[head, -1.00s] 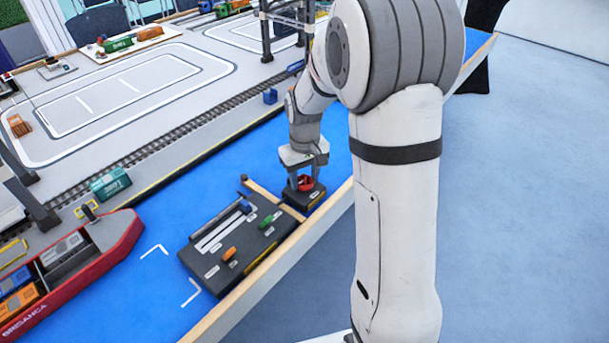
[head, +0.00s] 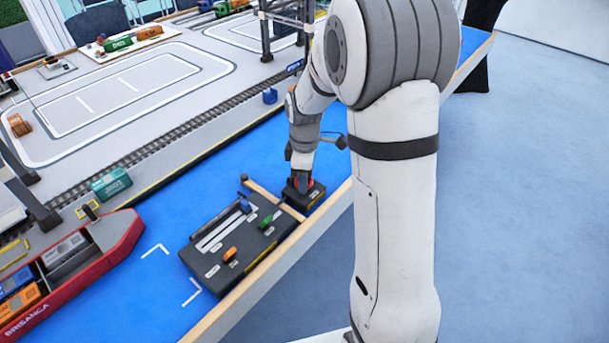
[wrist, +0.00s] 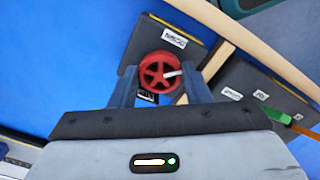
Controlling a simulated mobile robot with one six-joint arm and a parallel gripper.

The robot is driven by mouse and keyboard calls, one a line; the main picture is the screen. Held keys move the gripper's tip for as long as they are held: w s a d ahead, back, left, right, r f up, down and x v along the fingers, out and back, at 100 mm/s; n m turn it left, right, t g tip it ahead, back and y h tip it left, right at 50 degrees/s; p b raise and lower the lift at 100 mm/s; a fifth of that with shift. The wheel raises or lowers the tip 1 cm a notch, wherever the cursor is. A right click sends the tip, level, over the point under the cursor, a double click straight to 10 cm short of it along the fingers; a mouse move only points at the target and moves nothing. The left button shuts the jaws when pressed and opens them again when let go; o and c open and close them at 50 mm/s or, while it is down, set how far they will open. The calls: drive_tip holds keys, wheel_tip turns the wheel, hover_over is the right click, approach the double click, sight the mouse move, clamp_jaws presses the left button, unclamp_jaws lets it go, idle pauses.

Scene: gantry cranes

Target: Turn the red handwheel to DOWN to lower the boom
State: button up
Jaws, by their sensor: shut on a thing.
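The red handwheel (wrist: 158,72) sits on a small dark box (wrist: 146,48) on the blue surface. In the wrist view it has several spokes and a pale pointer or handle towards its right. My gripper (wrist: 160,82) is shut on the handwheel, one finger on each side of its rim. In the head view, the handwheel (head: 304,184) shows only as a bit of red under my gripper (head: 302,180), on the dark box (head: 305,197). White labels lie on the box at opposite sides of the wheel; their lettering is too small to read.
A larger dark control panel (head: 215,268) with blue, orange and green levers stands just left of the wheel's box. A wooden edge (head: 262,280) runs along the front. A red ship (head: 95,262) lies at the left, with open blue surface between.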

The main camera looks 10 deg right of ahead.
drive_tip(key=n, duration=0.4)
drive_tip(key=shift+w+n, duration=0.1)
drive_tip(key=shift+n, duration=2.4)
drive_tip(key=o, duration=1)
wheel_tip(320, 180, up, 8)
drive_tip(key=shift+f+p, duration=0.1)
drive_tip(key=shift+p, duration=0.35)
